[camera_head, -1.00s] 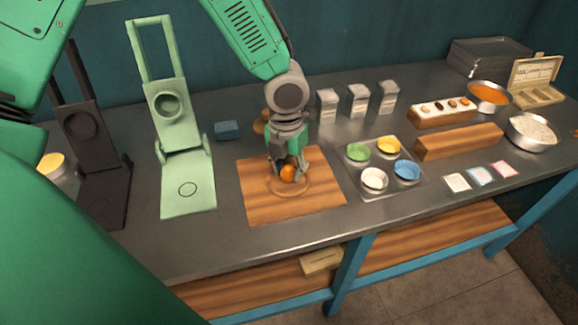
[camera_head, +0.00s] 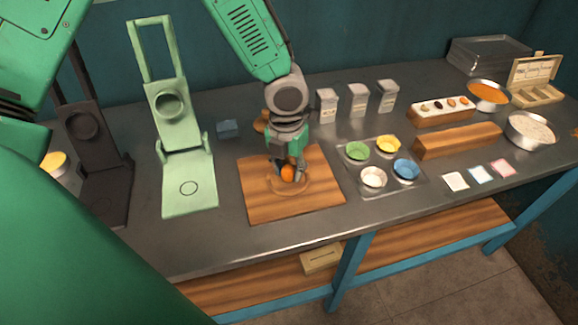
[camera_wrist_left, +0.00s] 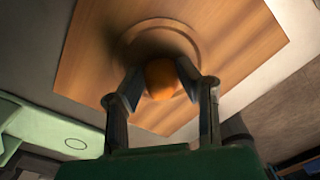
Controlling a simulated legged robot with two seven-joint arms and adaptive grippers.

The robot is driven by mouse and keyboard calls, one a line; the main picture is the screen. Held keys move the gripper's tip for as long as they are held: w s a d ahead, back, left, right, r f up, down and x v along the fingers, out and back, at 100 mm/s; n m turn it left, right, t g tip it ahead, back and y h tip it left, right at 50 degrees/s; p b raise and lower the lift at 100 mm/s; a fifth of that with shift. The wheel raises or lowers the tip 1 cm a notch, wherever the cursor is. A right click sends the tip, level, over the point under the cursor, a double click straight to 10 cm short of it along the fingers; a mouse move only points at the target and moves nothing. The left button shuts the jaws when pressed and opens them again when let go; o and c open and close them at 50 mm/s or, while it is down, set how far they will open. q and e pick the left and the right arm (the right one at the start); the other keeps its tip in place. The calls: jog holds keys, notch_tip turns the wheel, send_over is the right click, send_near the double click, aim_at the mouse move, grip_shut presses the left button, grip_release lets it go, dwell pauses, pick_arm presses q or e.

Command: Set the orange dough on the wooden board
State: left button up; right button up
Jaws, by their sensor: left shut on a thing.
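The orange dough (camera_head: 287,173) is a small round ball between the fingertips of my left gripper (camera_head: 287,170). The gripper is shut on it and points down over the wooden board (camera_head: 318,200), a square brown board with a round ring mark. In the left wrist view the dough (camera_wrist_left: 160,78) sits between the two fingers of my left gripper (camera_wrist_left: 160,85), in front of the ring on the board (camera_wrist_left: 225,40). I cannot tell whether the dough touches the board. My right gripper is not in view.
A pale green press (camera_head: 187,185) stands open left of the board, with a dark one (camera_head: 103,195) beyond it. A tray of colored bowls (camera_head: 373,178) is close on the right.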

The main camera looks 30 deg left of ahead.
pick_arm(q)
jog(key=shift+f, duration=0.15)
dwell(0.7)
jog(key=o, duration=1.5)
jog(key=shift+p, duration=0.3)
jog(key=shift+r+p, duration=3.55)
jog(key=shift+p, duration=0.4)
